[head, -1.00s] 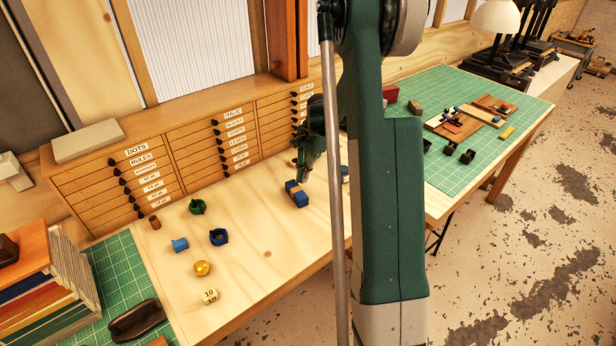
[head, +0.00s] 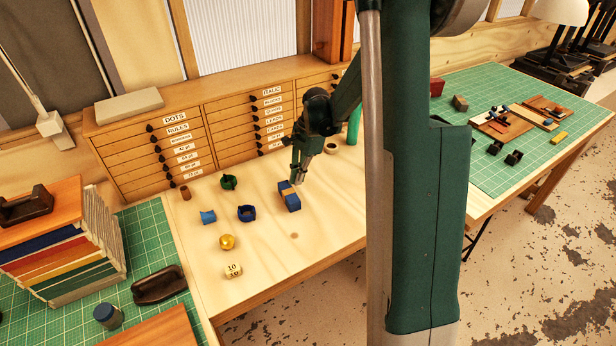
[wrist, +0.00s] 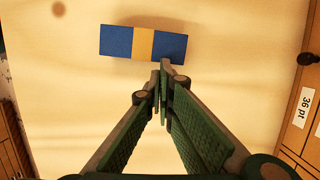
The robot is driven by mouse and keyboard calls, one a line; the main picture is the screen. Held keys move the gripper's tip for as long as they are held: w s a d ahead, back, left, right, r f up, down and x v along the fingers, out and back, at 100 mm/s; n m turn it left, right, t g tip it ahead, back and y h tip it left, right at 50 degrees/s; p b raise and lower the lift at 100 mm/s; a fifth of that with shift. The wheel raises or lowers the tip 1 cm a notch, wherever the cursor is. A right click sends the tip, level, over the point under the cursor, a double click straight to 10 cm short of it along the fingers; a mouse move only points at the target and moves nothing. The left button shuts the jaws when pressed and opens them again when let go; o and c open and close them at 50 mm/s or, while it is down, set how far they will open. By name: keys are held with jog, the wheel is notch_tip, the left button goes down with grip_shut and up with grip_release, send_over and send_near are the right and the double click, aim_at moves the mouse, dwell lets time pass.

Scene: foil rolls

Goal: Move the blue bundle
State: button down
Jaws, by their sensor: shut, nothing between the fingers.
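The blue bundle (head: 291,200), a blue block with a tan band around its middle, lies on the light wooden bench top. In the wrist view the blue bundle (wrist: 116,41) lies across the upper middle, just beyond my fingertips. My gripper (head: 297,181) points down close beside the bundle, on its drawer-cabinet side. In the wrist view my gripper (wrist: 161,66) has its fingertips together with nothing between them. The tips overlap the bundle's near edge in the picture; I cannot tell whether they touch it.
A drawer cabinet (head: 190,140) stands behind. Bare wood lies right of the bundle.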

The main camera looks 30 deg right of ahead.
jog(key=shift+a, duration=0.2)
jog(key=shift+d, duration=0.1)
jog(key=shift+d, duration=0.4)
jog(key=d, duration=0.3)
jog(key=shift+b, duration=0.35)
jog(key=v, duration=1)
